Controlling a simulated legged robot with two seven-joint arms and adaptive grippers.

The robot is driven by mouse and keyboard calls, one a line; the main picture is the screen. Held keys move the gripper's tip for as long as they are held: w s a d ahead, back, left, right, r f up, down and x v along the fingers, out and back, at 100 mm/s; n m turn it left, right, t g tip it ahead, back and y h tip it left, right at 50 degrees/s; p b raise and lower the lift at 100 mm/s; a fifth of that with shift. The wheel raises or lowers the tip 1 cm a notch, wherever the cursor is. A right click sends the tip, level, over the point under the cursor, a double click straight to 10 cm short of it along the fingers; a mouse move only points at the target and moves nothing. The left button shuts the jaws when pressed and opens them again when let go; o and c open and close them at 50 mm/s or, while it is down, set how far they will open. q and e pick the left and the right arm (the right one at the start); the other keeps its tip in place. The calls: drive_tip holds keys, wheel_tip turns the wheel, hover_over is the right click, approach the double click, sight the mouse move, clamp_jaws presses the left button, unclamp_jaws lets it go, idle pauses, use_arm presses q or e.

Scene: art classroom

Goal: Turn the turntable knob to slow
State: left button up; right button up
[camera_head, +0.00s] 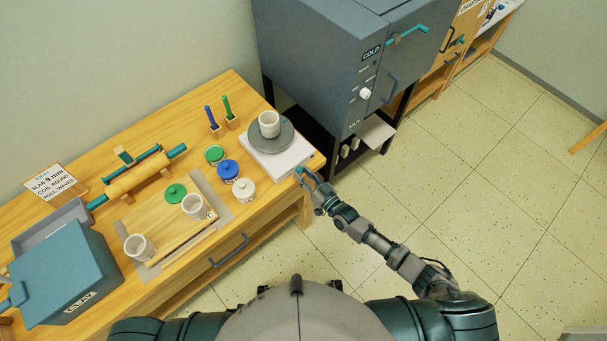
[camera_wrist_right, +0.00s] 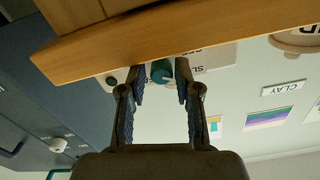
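The turntable has a white base (camera_head: 290,162) and a round grey wheel (camera_head: 287,138), and stands at the near right corner of the wooden table. A pale cup (camera_head: 269,122) sits on the wheel. In the right wrist view, which is upside down, the teal knob (camera_wrist_right: 162,72) is on the base's front face beside partly hidden lettering. My right gripper (camera_head: 308,176) is at that front face. Its fingers (camera_wrist_right: 160,80) are open, one on each side of the knob; I cannot tell whether they touch it. My left gripper is out of view.
The table edge (camera_wrist_right: 180,45) is close to my right fingers. The grey kiln (camera_head: 318,65) stands just right of the table. Floor (camera_head: 480,180) to the right is clear.

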drive_tip(key=shift+o, duration=0.5)
drive_tip(key=shift+w, duration=0.1)
drive_tip(key=shift+r, duration=0.1)
drive_tip(key=shift+d, duration=0.1)
drive_tip(key=v, duration=1.2)
